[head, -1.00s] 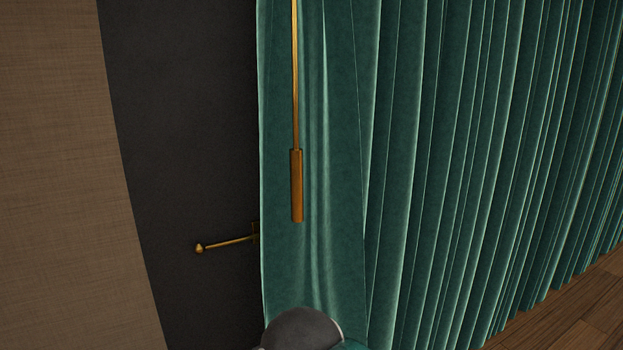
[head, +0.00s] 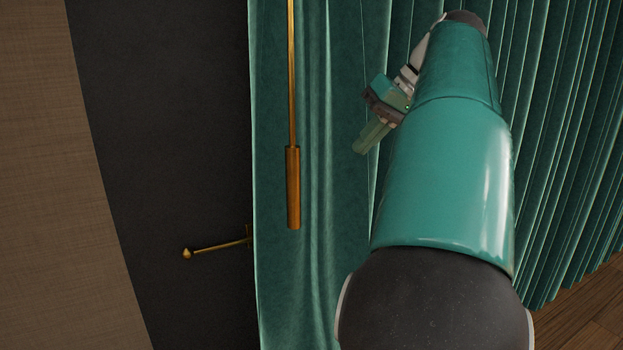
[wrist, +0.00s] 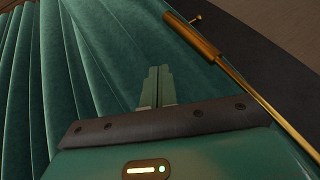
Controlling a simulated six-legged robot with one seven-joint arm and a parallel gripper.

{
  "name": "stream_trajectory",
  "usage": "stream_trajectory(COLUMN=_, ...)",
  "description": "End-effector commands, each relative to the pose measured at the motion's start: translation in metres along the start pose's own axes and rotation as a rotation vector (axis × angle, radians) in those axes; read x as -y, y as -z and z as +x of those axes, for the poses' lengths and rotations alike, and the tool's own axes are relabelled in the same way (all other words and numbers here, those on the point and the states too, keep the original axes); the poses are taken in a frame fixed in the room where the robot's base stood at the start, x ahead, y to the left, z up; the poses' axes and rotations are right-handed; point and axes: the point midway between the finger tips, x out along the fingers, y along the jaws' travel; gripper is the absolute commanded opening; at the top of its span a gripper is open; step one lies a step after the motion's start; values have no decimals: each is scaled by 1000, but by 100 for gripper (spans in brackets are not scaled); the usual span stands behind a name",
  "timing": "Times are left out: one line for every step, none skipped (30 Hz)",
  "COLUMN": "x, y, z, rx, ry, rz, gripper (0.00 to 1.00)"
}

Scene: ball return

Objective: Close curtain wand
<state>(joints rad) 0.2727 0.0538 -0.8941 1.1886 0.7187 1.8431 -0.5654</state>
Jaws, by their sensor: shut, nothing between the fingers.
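The curtain wand hangs in front of the green curtain (head: 335,190). It is a thin brass rod with a wooden handle (head: 293,188) at its lower end. My gripper (head: 365,145) is to the right of the wand in the head view, apart from it, with part of the wrist hidden behind my arm. In the wrist view, my gripper (wrist: 156,85) has its two green fingers together and nothing between them. The wand handle (wrist: 193,33) lies up and to the right of the fingertips there, with its rod running to the lower right.
A brass holdback (head: 215,247) sticks out at the curtain's left edge, below the wand handle's middle. A dark panel (head: 160,120) and a brown woven wall (head: 50,200) are to the left. Wooden floor (head: 580,305) shows at lower right.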

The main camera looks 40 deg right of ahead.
Motion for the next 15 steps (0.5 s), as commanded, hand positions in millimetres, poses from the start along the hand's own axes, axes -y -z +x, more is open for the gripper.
stream_trajectory(x=0, y=-2, z=1, rx=-2, ry=2, rz=-1, gripper=0)
stream_trajectory(x=0, y=-2, z=4, rx=-2, ry=3, rz=-1, gripper=0)
stream_trajectory(x=0, y=-3, z=8, rx=-2, ry=3, rz=0, gripper=0)
stream_trajectory(x=1, y=-3, z=13, rx=0, ry=4, rz=-1, gripper=0)
stream_trajectory(x=1, y=-3, z=18, rx=0, ry=5, rz=-1, gripper=0)
stream_trajectory(x=1, y=-4, z=24, rx=0, ry=5, rz=-2, gripper=0)
stream_trajectory(x=1, y=-4, z=30, rx=1, ry=4, rz=-1, gripper=0)
stream_trajectory(x=1, y=-4, z=36, rx=1, ry=5, rz=-1, gripper=0)
stream_trajectory(x=1, y=-4, z=44, rx=1, ry=5, rz=-2, gripper=0)
stream_trajectory(x=1, y=-4, z=50, rx=1, ry=5, rz=-3, gripper=0)
stream_trajectory(x=0, y=-4, z=56, rx=1, ry=4, rz=-2, gripper=0)
stream_trajectory(x=0, y=-3, z=64, rx=2, ry=4, rz=-2, gripper=0)
stream_trajectory(x=1, y=-3, z=70, rx=2, ry=4, rz=-3, gripper=0)
stream_trajectory(x=0, y=-3, z=77, rx=2, ry=4, rz=-2, gripper=0)
stream_trajectory(x=0, y=-2, z=85, rx=2, ry=4, rz=-2, gripper=0)
